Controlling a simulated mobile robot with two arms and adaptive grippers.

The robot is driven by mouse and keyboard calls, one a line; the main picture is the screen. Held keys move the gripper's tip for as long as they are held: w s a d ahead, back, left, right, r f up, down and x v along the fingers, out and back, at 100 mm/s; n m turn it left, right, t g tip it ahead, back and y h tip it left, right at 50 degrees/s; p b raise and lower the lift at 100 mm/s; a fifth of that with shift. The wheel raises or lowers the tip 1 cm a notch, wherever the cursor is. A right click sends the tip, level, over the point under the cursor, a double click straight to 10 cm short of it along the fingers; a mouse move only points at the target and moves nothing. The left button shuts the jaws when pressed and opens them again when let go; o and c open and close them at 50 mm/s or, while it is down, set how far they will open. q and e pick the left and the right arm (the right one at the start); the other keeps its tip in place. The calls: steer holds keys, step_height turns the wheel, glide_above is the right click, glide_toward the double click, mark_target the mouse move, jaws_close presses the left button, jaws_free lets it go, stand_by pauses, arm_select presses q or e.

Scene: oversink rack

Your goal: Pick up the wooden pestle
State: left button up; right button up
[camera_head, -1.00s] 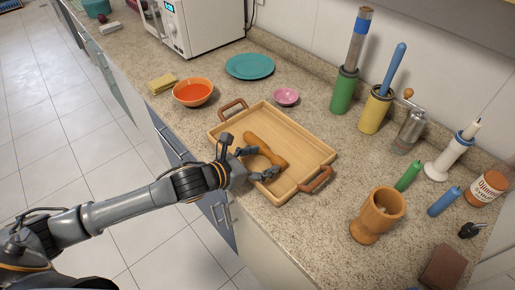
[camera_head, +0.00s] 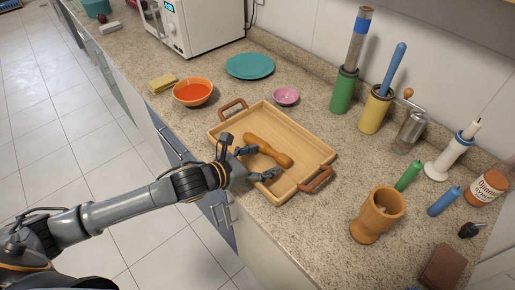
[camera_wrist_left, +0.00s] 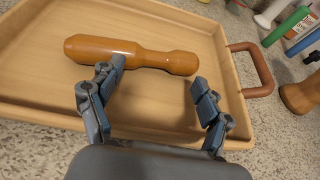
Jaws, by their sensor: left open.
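The wooden pestle (camera_head: 268,149) lies in the wooden tray (camera_head: 300,133) on the counter. It also shows in the left wrist view (camera_wrist_left: 135,54), lying across the picture just beyond the fingertips. My left gripper (camera_head: 258,162) is open and low over the tray's near side. In the left wrist view its two fingers (camera_wrist_left: 158,80) are spread apart with nothing between them. The left finger's tip overlaps the near side of the pestle in the picture; I cannot tell if it touches. My right gripper is not in view.
A wooden mortar (camera_head: 378,214) stands right of the tray. An orange bowl (camera_head: 193,92), a teal plate (camera_head: 250,66) and a small pink bowl (camera_head: 286,96) are left of and behind it. Green and yellow holders (camera_head: 345,91) and bottles line the wall. The tray has raised rims and handles.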

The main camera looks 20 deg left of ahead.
arm_select(q)
steer(key=shift+o, duration=1.1)
